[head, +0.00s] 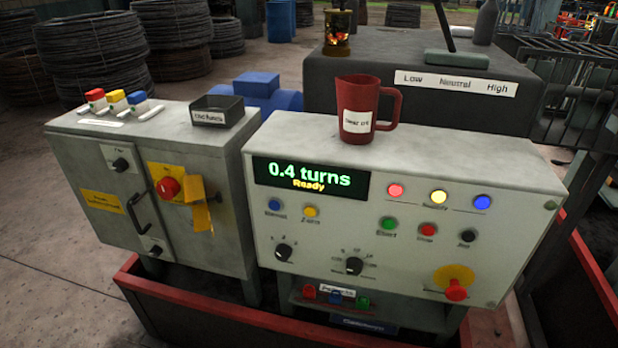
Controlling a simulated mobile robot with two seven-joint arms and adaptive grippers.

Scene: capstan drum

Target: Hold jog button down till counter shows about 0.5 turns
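The counter display (311,180) on the control panel (340,235) reads "0.4 turns" in green with "Ready" in yellow below. The black button (467,236) at the right of the lower row looks like the jog button; its small label is hard to read. Nothing touches it, and whether it is pressed in cannot be seen. Left of it are a red button (428,229) and a green button (389,224). Neither of my grippers is in view.
A red mug (364,104) stands on the panel's top. A red emergency-stop knob (456,290) is at lower right. A cabinet (95,170) with a red switch (168,187) stands to the left. A red rail (215,310) runs in front. The space before the panel is clear.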

